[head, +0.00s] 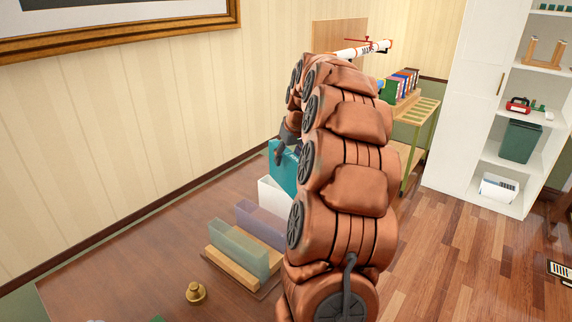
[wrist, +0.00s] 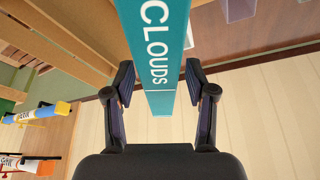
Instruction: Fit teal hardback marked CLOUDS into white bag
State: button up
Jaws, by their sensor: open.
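The teal hardback (head: 282,168) stands upright at the white bag (head: 275,195) in the head view. Its lower part is hidden by the bag, and I cannot tell how deep it sits inside. In the wrist view its teal spine (wrist: 158,25) shows the white word CLOUDS. My gripper (wrist: 160,86) is open, with one finger on each side of the spine near its end. A small gap shows at the left finger; the right finger is very close to the spine. In the head view my arm hides part of the book and bag.
A translucent purple bag (head: 262,223) and a translucent green bag (head: 238,250) stand in front of the white bag on the brown table (head: 150,240). A brass bell-like object (head: 195,293) is nearer. A row of books (head: 402,84) is beyond my arm. White shelves (head: 500,120) stand right.

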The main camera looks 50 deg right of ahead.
jog(key=b+v, duration=0.2)
jog(key=v, duration=0.7)
jog(key=shift+r+b, duration=0.15)
jog(key=shift+b, duration=0.25)
jog(key=s+a+f+n+g+y, duration=0.1)
jog(key=s+a+f, duration=0.1)
jog(key=a, duration=0.7)
jog(key=s+a+f+n+g, duration=0.1)
jog(key=a+f, duration=0.2)
jog(key=a, duration=0.6)
jog(key=s+a+f+n+g+y, duration=0.1)
jog(key=s+a+f, duration=0.1)
jog(key=a, duration=0.8)
jog(key=s+a+f+g, duration=0.1)
jog(key=s+a+f, duration=0.3)
jog(key=s, duration=0.3)
jog(key=s+a+f+g, duration=0.1)
jog(key=s+a+f, duration=0.3)
jog(key=s, duration=0.3)
jog(key=s+a+f+g, duration=0.1)
jog(key=s+a+f, duration=0.3)
jog(key=s, duration=0.4)
jog(key=shift+f+n+h, duration=0.3)
jog(key=shift+f, duration=0.1)
jog(key=shift+o, duration=0.4)
